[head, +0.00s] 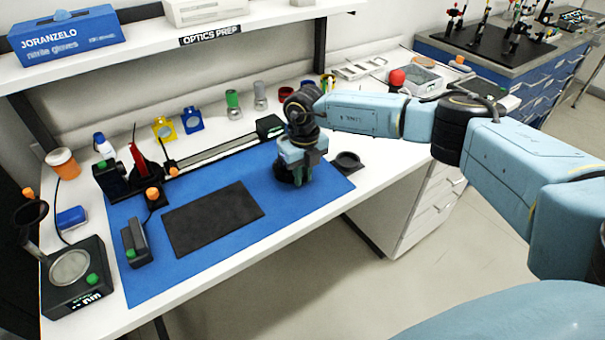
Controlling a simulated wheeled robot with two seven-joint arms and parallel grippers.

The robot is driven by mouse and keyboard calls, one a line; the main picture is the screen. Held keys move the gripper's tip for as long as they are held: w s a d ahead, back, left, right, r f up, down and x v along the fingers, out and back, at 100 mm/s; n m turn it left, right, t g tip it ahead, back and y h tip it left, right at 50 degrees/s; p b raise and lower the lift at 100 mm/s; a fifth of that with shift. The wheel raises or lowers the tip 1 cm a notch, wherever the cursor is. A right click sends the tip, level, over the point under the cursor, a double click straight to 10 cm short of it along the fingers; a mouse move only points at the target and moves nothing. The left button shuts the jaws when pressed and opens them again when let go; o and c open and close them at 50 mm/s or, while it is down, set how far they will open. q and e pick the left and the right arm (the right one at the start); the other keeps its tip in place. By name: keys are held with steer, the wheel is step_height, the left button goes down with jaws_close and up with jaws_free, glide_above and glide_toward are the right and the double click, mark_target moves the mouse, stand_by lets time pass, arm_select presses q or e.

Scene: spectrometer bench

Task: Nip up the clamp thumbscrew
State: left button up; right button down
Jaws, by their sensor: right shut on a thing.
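My right gripper (297,178) points down over the right part of the blue mat (225,235). It is shut on a small dark thing at the mat, mostly hidden by the fingers and wrist. I cannot tell whether this is the clamp thumbscrew. A long rail (215,150) runs along the back of the mat, left of the gripper. Small orange knobs stand near its left end, one by the rail (172,171) and one closer to the front (152,193). I cannot single out the thumbscrew. My left gripper is not in view.
A black pad (213,218) lies flat on the mat. A black round dish (347,161) stands just right of the gripper. A dark box with a green top (269,126) stands behind it. A device with a round plate (75,270) fills the left front corner.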

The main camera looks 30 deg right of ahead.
steer(key=shift+d+f+y+b, duration=0.25)
steer(key=shift+y+b, duration=0.2)
steer(key=shift+y, duration=0.45)
steer(key=shift+r+y, duration=0.2)
steer(key=shift+y, duration=0.2)
steer(key=c, duration=1.4)
jaws_free()
steer(key=shift+r, duration=0.15)
steer(key=v, duration=1.3)
steer(key=shift+w+r, duration=0.1)
